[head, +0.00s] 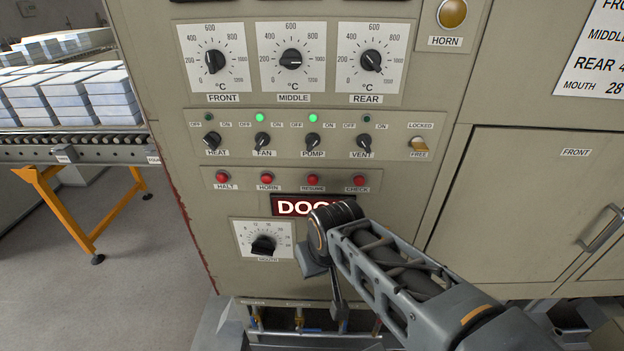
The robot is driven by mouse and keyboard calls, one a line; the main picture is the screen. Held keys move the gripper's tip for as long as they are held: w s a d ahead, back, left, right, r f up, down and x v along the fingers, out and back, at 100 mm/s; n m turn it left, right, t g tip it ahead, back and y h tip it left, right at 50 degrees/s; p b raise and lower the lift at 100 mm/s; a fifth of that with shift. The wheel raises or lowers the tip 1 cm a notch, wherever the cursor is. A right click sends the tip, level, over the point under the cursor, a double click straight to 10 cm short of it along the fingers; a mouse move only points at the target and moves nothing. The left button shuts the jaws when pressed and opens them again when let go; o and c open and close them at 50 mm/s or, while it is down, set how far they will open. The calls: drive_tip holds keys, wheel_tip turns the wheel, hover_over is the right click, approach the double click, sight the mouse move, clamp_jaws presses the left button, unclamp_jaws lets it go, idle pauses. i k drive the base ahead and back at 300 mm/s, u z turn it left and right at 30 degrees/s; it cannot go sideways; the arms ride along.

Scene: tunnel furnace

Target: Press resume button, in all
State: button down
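The resume button (313,180) is a small red round button labelled RESUME. It is third in a row of red buttons on the beige control panel, between the horn button (266,178) and the check button (359,181). The halt button (222,177) is at the left end. My arm reaches in from the lower right, and its bent joint is below the resume button in the picture. Grey and dark parts below that joint may belong to my gripper (338,303). Its fingers cannot be made out clearly, nor whether it touches anything.
A lit display (290,206) reads "DOO", its right part hidden by my arm. The mouth dial (263,244) sits below it. Above the buttons are switches for heat, fan, pump and vent; fan and pump have bright green lamps. A roller conveyor (75,149) stands left.

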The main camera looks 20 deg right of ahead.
sight(312, 178)
drive_tip(key=z, duration=0.45)
drive_tip(key=k, duration=0.85)
drive_tip(key=u, duration=0.65)
